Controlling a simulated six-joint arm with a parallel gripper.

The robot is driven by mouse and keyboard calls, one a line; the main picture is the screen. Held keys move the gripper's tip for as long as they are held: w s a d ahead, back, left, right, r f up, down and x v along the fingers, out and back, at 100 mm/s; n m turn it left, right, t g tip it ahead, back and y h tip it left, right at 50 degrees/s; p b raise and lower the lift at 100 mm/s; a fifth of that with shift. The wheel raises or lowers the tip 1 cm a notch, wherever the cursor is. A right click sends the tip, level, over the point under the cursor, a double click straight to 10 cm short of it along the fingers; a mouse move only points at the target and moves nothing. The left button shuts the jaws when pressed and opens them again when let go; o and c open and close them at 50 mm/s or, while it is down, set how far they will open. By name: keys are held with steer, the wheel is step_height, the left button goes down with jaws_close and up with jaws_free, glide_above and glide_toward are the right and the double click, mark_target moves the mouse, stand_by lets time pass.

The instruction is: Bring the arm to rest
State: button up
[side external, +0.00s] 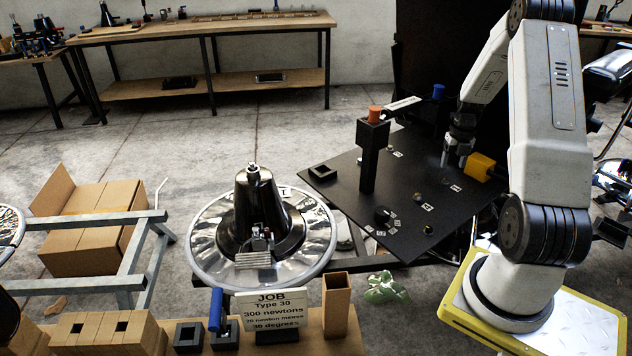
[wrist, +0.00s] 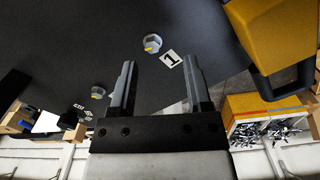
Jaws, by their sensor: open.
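My gripper (side external: 457,160) is above the right part of a black square board (side external: 335,180), near a yellow block-like part (side external: 482,167). In the wrist view my gripper (wrist: 163,85) has its two fingers apart with nothing between them. Past the fingertips the wrist view shows a grey knob with a yellow mark (wrist: 152,43) and a white label with a "1" (wrist: 172,59) on the dark board. A second knob (wrist: 98,92) is left of the fingers.
A black post with an orange top (side external: 374,115) rises from the board. A chrome round base with a black cone (side external: 257,215) stands left of it. A yellow housing (wrist: 265,40) is close right of my gripper.

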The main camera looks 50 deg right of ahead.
mark_target(446, 179)
steer(key=f, duration=0.1)
steer(key=a+f, duration=0.1)
steer(key=f, duration=0.1)
steer(key=shift+w+a+f+n+y, duration=0.2)
steer(key=shift+w+n+y, duration=0.1)
steer(key=shift+d+f, duration=0.1)
steer(key=shift+f, duration=0.15)
steer(key=shift+s, duration=0.1)
